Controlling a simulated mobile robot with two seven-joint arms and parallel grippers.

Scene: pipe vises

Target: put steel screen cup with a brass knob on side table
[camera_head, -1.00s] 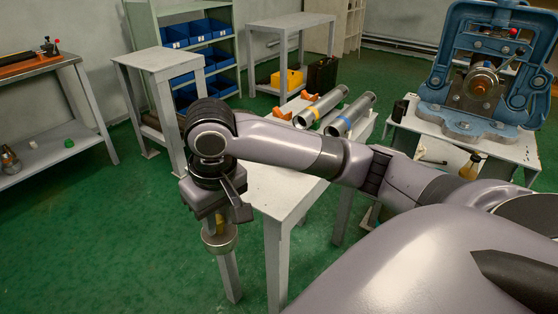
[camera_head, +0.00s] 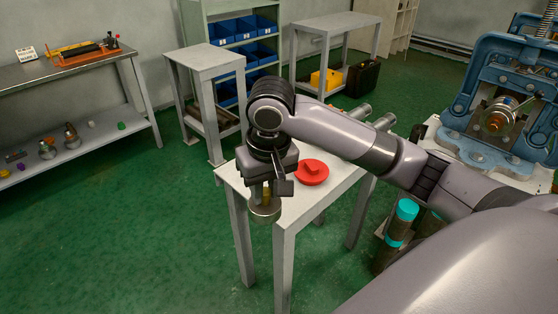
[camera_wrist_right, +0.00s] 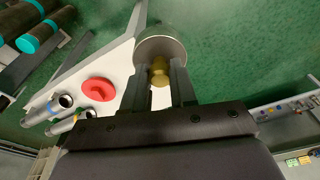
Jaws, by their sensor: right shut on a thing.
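My right gripper (camera_head: 268,188) points down and is shut on the brass knob (camera_wrist_right: 160,72) of the steel screen cup (camera_head: 265,212). The cup hangs below the fingers, and its round steel body shows in the right wrist view (camera_wrist_right: 160,46). In the head view the cup overlaps the near edge of a white table (camera_head: 310,200). In the wrist view it lies across the table's edge, with green floor beyond. I cannot tell how high it is above the table top. My left gripper is not in view.
A red round part (camera_head: 311,172) lies on the white table, with steel pipes (camera_head: 378,118) behind. A bare grey table (camera_head: 208,58) stands further back. A blue pipe vise (camera_head: 500,105) stands at the right. A workbench (camera_head: 70,75) is at the left, with open green floor between.

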